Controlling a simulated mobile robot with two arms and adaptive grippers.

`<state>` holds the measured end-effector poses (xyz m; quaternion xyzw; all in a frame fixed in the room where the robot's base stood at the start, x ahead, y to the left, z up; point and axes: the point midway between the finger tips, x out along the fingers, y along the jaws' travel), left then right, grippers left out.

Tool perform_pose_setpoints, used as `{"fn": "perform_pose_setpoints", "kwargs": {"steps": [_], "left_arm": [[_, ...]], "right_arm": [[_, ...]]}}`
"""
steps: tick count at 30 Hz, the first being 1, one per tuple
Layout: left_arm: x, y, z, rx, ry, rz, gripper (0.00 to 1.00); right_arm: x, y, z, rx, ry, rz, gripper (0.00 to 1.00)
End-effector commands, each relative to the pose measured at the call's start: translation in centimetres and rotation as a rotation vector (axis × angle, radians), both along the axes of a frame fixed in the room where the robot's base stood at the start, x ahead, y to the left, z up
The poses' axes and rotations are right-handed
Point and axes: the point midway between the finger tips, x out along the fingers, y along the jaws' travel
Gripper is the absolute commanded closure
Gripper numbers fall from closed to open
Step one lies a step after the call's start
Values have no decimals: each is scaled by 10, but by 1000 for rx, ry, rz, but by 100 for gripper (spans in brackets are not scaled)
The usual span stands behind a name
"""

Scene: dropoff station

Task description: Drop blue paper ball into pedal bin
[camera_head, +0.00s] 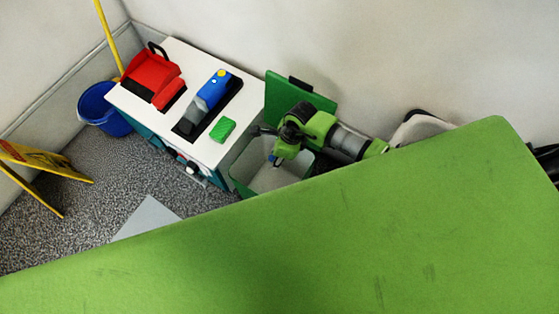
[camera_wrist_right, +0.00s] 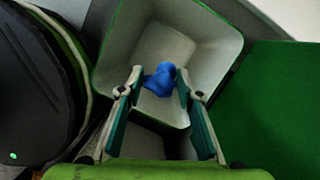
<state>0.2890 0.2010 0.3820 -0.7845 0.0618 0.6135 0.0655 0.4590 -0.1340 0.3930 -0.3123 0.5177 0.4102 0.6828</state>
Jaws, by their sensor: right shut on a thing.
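The green pedal bin (camera_head: 238,183) stands with its green lid (camera_head: 277,97) up and its pale inside showing. In the right wrist view the bin (camera_wrist_right: 215,30) opens beyond the fingers. My right gripper (camera_head: 273,158) is over the bin's opening. In the wrist view my right gripper (camera_wrist_right: 160,84) is shut on the crumpled blue paper ball (camera_wrist_right: 162,78), held between the fingertips with the bin's pale inside behind it. In the head view only a small bit of blue shows at the fingertips. My left gripper is not in view.
A white-topped cabinet (camera_head: 185,55) left of the bin bears a red tool (camera_head: 150,75), a blue handheld device (camera_head: 213,90) and a green sponge (camera_head: 222,130). A blue bucket (camera_head: 100,108) and a yellow floor sign (camera_head: 45,160) stand at left. A large green surface hides the lower part.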

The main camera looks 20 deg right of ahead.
Motion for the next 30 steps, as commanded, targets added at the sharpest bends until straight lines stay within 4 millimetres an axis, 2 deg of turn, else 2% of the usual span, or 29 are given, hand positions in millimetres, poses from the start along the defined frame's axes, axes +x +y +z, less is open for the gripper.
{"fn": "perform_pose_setpoints", "kwargs": {"steps": [11, 12, 13, 14, 21, 25, 30], "left_arm": [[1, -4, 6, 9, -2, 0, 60], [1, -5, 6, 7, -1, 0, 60], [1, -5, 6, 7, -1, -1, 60], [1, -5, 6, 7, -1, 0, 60], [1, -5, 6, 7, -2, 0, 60], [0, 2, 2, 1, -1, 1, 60], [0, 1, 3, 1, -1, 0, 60]], "right_arm": [[-1, 2, -1, 1, 0, 0, 74], [-1, 1, -1, 1, 0, 0, 57], [-1, 1, -1, 1, 0, 0, 49], [-1, 1, -1, 1, 0, 0, 48], [-1, 1, -1, 0, 0, 0, 48], [-1, 0, 1, 0, -2, 1, 48], [-2, -5, 18, -1, -4, 2, 48]]}}
